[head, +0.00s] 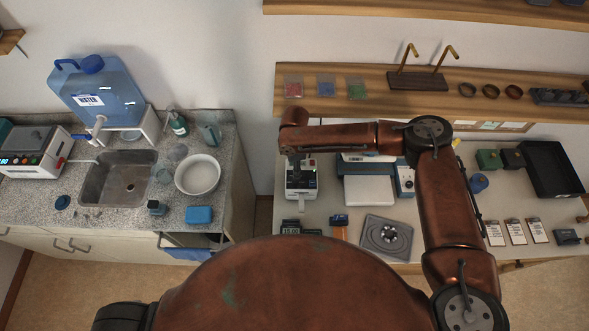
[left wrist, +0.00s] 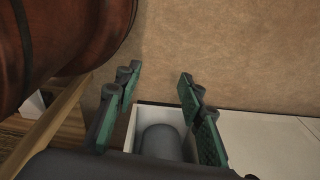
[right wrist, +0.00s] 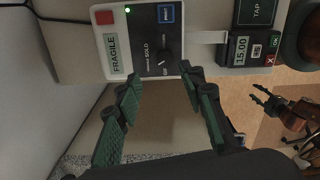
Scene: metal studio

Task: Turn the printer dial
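The label printer (head: 302,180) is a white box with a dark panel, at the left end of the back table in the head view. In the right wrist view the printer (right wrist: 115,15) shows a FRAGILE label, a blue PRINT button and a round black dial (right wrist: 164,59) with a pale pointer mark. My right gripper (right wrist: 165,79) is open; the dial lies just beyond and between its fingertips, apparently untouched. In the head view the right gripper (head: 296,158) hangs over the printer, partly hidden by its arm. My left gripper (left wrist: 157,78) is open and empty, away from the printer.
A card terminal (right wrist: 250,48) stands beside the printer in the right wrist view. A wooden shelf (head: 330,103) runs above. The sink counter (head: 236,145) lies left.

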